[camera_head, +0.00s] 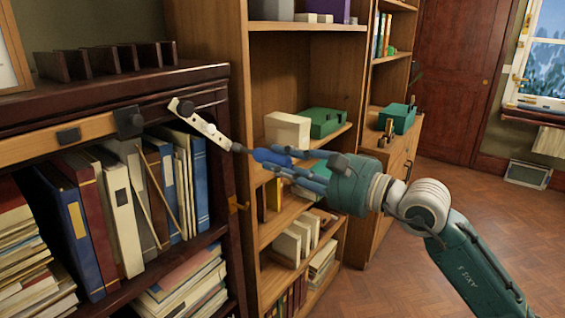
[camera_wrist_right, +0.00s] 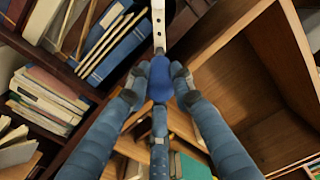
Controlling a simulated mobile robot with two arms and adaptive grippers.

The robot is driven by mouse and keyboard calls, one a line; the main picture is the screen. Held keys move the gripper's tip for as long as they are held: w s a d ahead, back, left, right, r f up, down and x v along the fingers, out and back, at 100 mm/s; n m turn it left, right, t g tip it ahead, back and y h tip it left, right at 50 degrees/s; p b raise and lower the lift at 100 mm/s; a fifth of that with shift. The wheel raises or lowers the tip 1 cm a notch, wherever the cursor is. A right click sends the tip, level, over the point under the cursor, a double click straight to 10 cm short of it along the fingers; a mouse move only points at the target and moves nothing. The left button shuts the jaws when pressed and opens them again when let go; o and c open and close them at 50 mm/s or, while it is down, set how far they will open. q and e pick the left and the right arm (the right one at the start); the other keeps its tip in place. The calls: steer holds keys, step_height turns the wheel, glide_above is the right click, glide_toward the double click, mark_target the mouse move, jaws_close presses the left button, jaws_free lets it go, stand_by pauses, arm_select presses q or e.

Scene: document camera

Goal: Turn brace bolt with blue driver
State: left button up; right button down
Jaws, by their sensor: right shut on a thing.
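My right gripper (camera_head: 287,161) is shut on the blue driver (camera_head: 268,157), gripping its handle, and points left toward the dark bookcase. A pale metal brace (camera_head: 205,125) with holes slants down from the bookcase's front edge to the driver's tip. The brace also shows in the right wrist view (camera_wrist_right: 158,22), straight ahead of the handle. The driver's tip appears to meet the brace's lower end; I cannot tell whether it sits in the bolt. The bolt is too small to make out. My left gripper is out of view.
The dark bookcase (camera_head: 215,248) on the left holds upright binders and stacked papers. A lighter wooden shelf unit (camera_head: 208,45) stands close behind the gripper, with boxes and books. The wooden floor (camera_head: 400,285) at the right is open.

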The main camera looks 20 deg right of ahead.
steer(key=n, duration=0.5)
steer(key=shift+n, duration=0.4)
steer(key=shift+n, duration=0.7)
steer(key=n, duration=0.4)
steer(key=n, duration=0.2)
steer(key=shift+r+n, duration=0.1)
steer(key=shift+n, duration=0.2)
